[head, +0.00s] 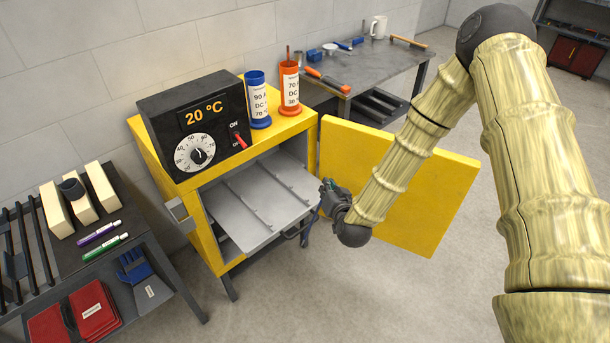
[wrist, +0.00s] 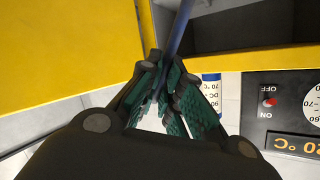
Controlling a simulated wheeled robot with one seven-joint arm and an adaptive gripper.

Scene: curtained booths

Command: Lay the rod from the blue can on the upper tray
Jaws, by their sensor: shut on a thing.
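The blue can (head: 259,103) stands on top of the yellow oven; no rod shows above its rim. It also shows partly in the wrist view (wrist: 211,101). A grey tray (head: 262,205) with thin raised lines extends from the open oven front; it appears to be the upper tray. My gripper (head: 326,200) is beside the tray's right edge, near the open door. In the wrist view its green-padded fingers (wrist: 164,95) are shut on a slim blue-grey rod (wrist: 183,25), which runs up toward the oven opening. The rod is hard to make out in the head view.
The yellow door (head: 420,205) hangs open right of my gripper. A black control box (head: 195,125) and an orange can (head: 291,90) with a rod showing stand on the oven. A tool bench (head: 390,60) is behind; a dark rack table (head: 90,235) is left.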

